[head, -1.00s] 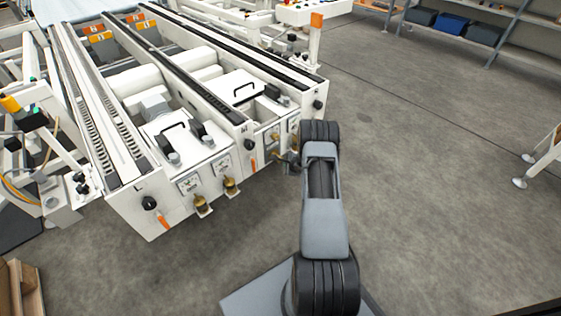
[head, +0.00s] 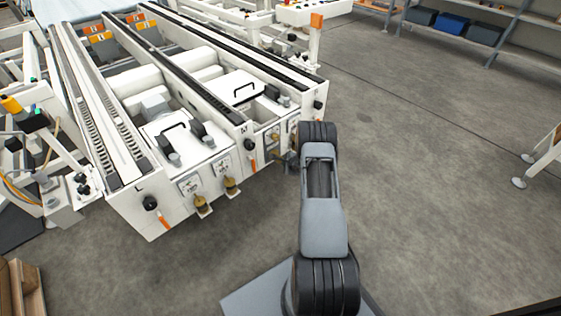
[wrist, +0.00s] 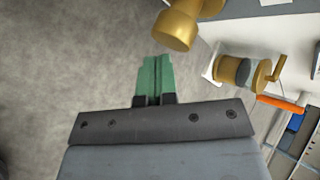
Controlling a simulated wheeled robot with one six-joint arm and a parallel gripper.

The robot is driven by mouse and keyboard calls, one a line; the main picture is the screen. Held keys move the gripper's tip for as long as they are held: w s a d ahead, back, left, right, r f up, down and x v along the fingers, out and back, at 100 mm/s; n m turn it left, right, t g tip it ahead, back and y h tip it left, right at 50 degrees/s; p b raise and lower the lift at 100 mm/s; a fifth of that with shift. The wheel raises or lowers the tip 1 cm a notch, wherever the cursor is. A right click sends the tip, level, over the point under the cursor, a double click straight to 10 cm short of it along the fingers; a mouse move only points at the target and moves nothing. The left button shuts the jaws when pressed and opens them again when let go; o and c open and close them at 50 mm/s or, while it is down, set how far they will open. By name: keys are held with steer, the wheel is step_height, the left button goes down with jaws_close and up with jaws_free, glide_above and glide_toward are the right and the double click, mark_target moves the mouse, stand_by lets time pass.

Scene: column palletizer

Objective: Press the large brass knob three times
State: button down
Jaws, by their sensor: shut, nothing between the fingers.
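A large brass knob (wrist: 178,28) sticks out from a white front panel at the top of the wrist view. My gripper (wrist: 157,66) has green fingers pressed together with nothing between them. Its tips are just below and left of the knob's round end in the picture; I cannot tell the gap in depth. In the head view my gripper (head: 283,160) is small and partly hidden by my arm, beside the right-hand module's front. That knob cannot be made out there.
A second brass fitting (wrist: 235,70) with a dark band and a brass crank sits right of the knob, near an orange handle (wrist: 282,103). The left-hand module carries two brass fittings (head: 201,204) (head: 230,186). The grey floor (head: 430,180) at right is open.

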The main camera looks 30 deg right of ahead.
steer(key=shift+w+a, duration=0.2)
steer(key=shift+w, duration=0.85)
stand_by(0.9)
steer(key=shift+s, duration=0.1)
steer(key=shift+s+d+p, duration=0.15)
steer(key=shift+s+p, duration=0.15)
steer(key=shift+s, duration=0.4)
steer(key=shift+s+d+p, duration=0.15)
steer(key=shift+s+p, duration=0.15)
steer(key=shift+s, duration=0.35)
steer(key=shift+s, duration=0.1)
steer(key=shift+s+d+p, duration=0.25)
steer(key=shift+s+p, duration=0.3)
steer(key=shift+s, duration=0.65)
steer(key=shift+s+d+p, duration=0.2)
steer(key=shift+s+p, duration=0.3)
steer(key=shift+s, duration=0.7)
